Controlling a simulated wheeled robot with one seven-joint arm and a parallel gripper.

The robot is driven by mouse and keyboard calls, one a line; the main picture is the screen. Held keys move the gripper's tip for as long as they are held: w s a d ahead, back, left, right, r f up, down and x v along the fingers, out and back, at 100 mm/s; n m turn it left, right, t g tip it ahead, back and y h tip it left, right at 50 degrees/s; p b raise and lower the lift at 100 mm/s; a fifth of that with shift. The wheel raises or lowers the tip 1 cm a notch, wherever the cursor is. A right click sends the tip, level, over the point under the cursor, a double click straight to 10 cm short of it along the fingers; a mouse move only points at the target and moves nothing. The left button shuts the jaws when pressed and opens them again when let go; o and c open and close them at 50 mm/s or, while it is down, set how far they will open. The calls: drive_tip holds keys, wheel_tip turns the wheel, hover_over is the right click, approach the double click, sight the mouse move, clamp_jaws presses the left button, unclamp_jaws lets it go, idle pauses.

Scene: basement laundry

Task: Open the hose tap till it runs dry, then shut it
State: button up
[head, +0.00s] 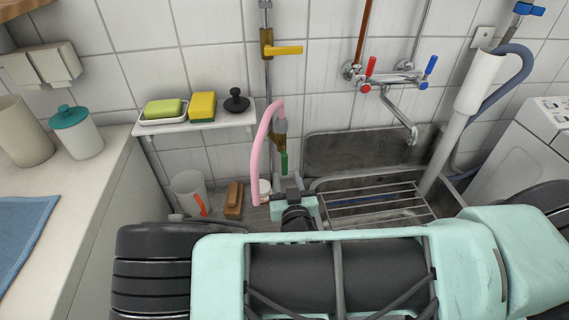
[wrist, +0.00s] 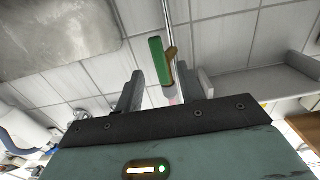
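The hose tap's green lever (head: 284,162) hangs downward at the foot of the thin wall pipe in the head view. A pink hose (head: 262,150) arches from the grey fitting beside it and hangs down on the left. My gripper (head: 291,184) is just below and in front of the lever. In the wrist view the green lever (wrist: 158,60) and its brass body stand beyond my gripper (wrist: 164,90). The fingers are apart with nothing seen gripped, and the lever looks clear of both. A yellow lever (head: 284,50) points sideways on the pipe higher up. No running water is discernible.
A metal sink (head: 350,152) with a rack lies to the right, under a mixer tap (head: 392,82). A small shelf (head: 205,123) holds soap and a sponge. A cup (head: 189,188) and a brush (head: 233,199) stand low, left of the hose.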

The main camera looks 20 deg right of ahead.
sight(285, 168)
drive_tip(key=w, duration=0.3)
drive_tip(key=w+d, duration=0.1)
drive_tip(key=w, duration=0.1)
drive_tip(key=shift+w+d+p, duration=0.1)
drive_tip(key=shift+w+p, duration=0.2)
drive_tip(key=shift+w, duration=0.1)
drive_tip(key=shift+c, duration=0.4)
clamp_jaws()
